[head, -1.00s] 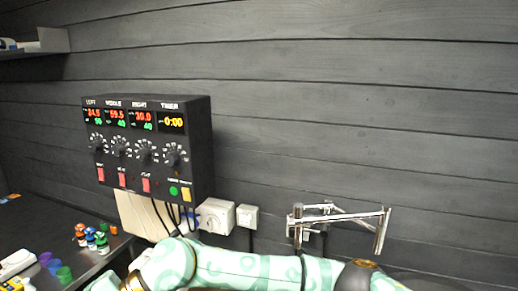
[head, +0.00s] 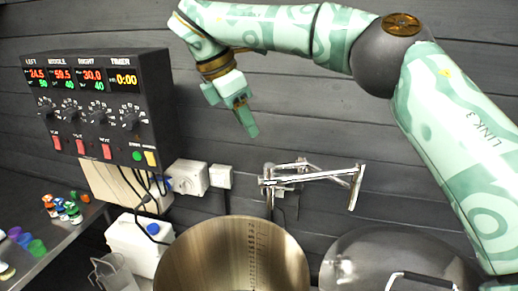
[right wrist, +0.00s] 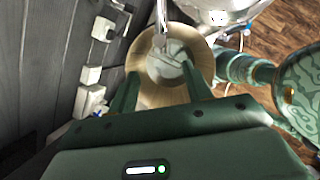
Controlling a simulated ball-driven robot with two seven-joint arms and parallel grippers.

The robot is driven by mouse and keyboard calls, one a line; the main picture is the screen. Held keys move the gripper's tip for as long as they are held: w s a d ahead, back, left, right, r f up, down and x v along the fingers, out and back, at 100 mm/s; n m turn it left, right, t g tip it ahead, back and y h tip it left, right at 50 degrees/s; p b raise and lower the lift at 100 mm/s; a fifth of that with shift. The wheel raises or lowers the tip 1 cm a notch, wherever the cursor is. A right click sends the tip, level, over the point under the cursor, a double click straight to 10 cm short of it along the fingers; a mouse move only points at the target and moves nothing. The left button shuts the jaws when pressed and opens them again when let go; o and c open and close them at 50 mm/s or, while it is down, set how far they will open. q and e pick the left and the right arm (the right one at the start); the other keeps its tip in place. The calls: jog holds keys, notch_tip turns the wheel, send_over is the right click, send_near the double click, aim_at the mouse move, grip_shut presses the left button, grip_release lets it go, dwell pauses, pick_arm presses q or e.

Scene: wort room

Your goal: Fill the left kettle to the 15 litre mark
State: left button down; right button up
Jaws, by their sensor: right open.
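An open steel kettle (head: 185,262) with a graduated scale (head: 252,250) on its inner wall stands at the bottom centre of the head view; the scale's numbers are too small to read. It also shows in the right wrist view (right wrist: 146,88), below and between my fingers, with a pale patch inside. A jointed chrome tap arm (head: 312,176) is on the wall behind the kettle, folded to the right. My right gripper (head: 246,118) is open and empty, fingers pointing down, above the kettle's back and left of the tap. My left gripper is not in view.
A lidded steel vessel (head: 362,246) stands right of the open kettle. A control box (head: 108,100) with displays, knobs and switches hangs at left. A white canister (head: 136,248), a clear jug (head: 112,272) and small coloured bottles (head: 66,210) stand below it.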

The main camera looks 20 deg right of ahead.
aim_at(267, 166)
jog(key=p+x, duration=0.2)
jog(key=x, duration=1.1)
jog(key=shift+w+d+f, duration=0.1)
jog(key=shift+f, duration=0.15)
